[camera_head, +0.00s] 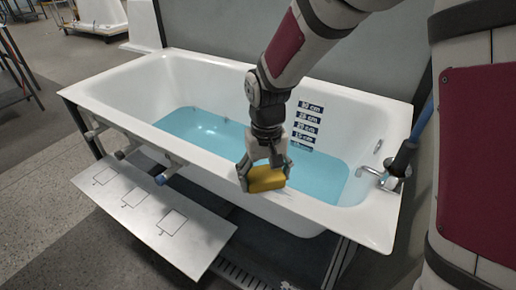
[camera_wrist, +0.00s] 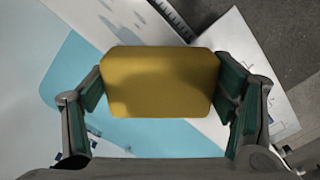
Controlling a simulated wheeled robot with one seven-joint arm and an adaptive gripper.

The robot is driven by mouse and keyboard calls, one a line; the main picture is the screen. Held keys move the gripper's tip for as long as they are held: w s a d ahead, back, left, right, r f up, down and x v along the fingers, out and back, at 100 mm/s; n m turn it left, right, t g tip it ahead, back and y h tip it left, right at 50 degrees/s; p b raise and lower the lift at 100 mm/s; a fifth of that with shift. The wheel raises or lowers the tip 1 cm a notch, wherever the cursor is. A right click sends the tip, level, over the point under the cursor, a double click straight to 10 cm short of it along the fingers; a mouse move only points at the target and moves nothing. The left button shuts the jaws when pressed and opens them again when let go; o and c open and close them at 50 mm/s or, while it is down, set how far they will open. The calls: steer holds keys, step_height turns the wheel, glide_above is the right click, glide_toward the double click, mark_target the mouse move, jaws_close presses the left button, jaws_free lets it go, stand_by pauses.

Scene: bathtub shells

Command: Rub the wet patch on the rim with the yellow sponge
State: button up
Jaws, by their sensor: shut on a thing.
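My gripper (camera_head: 264,172) is shut on the yellow sponge (camera_head: 266,180), over the near rim of the white bathtub (camera_head: 215,165). The wrist view shows the sponge (camera_wrist: 160,82) held between both fingers. I cannot tell for sure whether the sponge touches the rim. In the wrist view, grey wet-looking marks, the wet patch (camera_wrist: 124,20), show on the white rim beyond the sponge. In the head view the patch is hard to make out near the sponge.
Blue water (camera_head: 215,132) stands in the tub. A depth scale (camera_head: 308,125) is on the far inner wall. A tap (camera_head: 388,180) sits at the right end. A white panel with square outlines (camera_head: 150,215) lies in front, below pipe stubs (camera_head: 160,178). A grey wall stands behind.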

steer(key=r, duration=0.2)
steer(key=shift+s+d+r+p, duration=0.1)
steer(key=shift+d+r+p, duration=0.1)
steer(key=shift+r+p, duration=0.2)
steer(key=shift+s+r, duration=0.1)
steer(key=shift+r, duration=0.15)
step_height(320, 180, up, 5)
steer(key=p, duration=0.4)
